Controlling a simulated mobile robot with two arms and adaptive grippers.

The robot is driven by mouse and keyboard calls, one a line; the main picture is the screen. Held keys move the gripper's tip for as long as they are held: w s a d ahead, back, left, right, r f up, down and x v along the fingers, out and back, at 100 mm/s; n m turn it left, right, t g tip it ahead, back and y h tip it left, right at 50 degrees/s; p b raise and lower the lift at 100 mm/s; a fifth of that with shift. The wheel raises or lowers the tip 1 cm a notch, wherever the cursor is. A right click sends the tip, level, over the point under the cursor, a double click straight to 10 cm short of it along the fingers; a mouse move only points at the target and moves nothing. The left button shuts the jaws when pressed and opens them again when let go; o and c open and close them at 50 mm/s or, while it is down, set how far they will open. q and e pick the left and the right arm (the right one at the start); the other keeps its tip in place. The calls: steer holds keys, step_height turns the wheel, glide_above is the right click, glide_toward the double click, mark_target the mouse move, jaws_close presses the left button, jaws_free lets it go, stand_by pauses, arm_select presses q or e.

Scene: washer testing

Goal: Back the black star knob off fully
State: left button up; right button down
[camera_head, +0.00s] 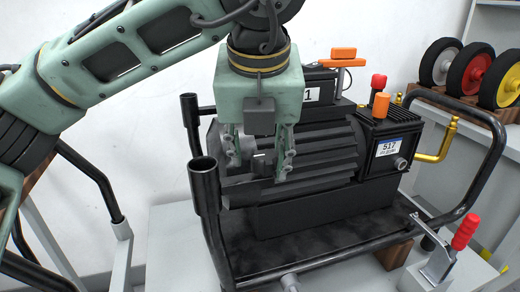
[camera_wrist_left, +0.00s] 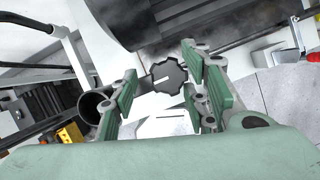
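The black star knob (camera_wrist_left: 168,76) shows in the left wrist view, lobed, with a white line across its face. It appears between the ends of my left gripper's fingers (camera_wrist_left: 160,80). A gap shows on its left side; on its right it lies very near the finger, and I cannot tell if they touch. In the head view my left gripper (camera_head: 259,158) points down, fingers apart, in front of the black ribbed machine (camera_head: 318,150). I cannot make out the knob there. My right gripper is in neither view.
A black tube frame (camera_head: 205,190) surrounds the machine, with an open post end close to the gripper's left. A red-handled clamp (camera_head: 465,232) stands at front right. Orange and red knobs (camera_head: 382,103) top the machine's right part. Wheels (camera_head: 470,68) stand on a rack at back right.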

arm_select(q)
steer(key=shift+d, duration=0.1)
steer(key=shift+s+r, duration=0.2)
steer(key=shift+r, duration=0.2)
steer(key=v, duration=1.1)
